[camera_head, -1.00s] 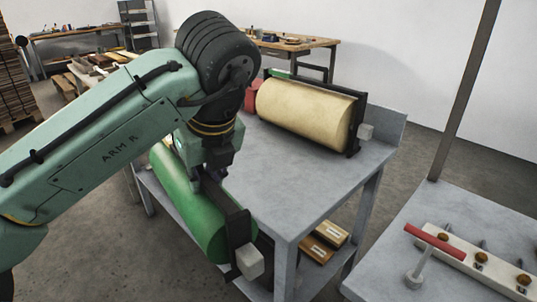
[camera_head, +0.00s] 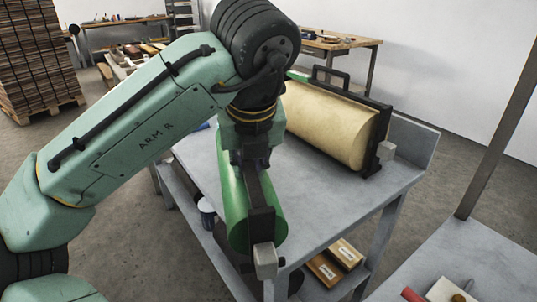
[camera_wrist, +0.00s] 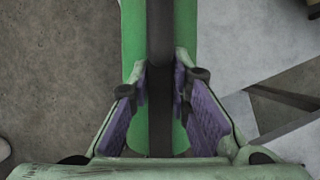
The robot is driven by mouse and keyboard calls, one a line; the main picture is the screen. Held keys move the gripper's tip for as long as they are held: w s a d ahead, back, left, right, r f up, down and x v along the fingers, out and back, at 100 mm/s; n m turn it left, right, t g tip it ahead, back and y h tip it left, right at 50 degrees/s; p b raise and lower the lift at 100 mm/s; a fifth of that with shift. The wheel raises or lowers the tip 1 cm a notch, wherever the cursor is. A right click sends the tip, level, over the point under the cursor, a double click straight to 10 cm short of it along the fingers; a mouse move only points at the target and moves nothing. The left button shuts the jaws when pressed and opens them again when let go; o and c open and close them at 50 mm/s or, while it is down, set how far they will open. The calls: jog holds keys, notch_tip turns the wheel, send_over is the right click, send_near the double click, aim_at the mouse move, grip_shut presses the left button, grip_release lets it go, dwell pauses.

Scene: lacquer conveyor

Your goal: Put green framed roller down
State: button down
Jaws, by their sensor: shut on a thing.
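The green framed roller (camera_head: 233,205) has a green cylinder, a dark frame and a pale grey end block (camera_head: 265,260). My gripper (camera_head: 252,165) is shut on the roller's dark bar from above. In the wrist view my gripper's purple-padded fingers (camera_wrist: 163,90) stand on both sides of this bar, with the green cylinder (camera_wrist: 131,40) below. The roller overlaps the near left part of the grey table (camera_head: 320,215); its near end reaches past the front edge. I cannot tell whether it touches the tabletop. My arm hides its far end.
A cream framed roller (camera_head: 325,125) lies along the table's far right side. The tabletop between the rollers is clear. Two brown boxes (camera_head: 345,253) lie on the lower shelf. Another grey table (camera_head: 435,255) and a post (camera_head: 500,110) stand at right.

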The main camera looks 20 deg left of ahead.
jog(key=w+f+p, duration=0.2)
jog(key=w+f, duration=0.2)
jog(key=w, duration=0.8)
jog(key=shift+w+f+p, duration=0.15)
jog(key=shift+f+p, duration=0.05)
jog(key=shift+p, duration=0.1)
jog(key=c, duration=1.5)
grip_release()
jog(key=shift+d+f, duration=0.1)
jog(key=shift+d, duration=0.05)
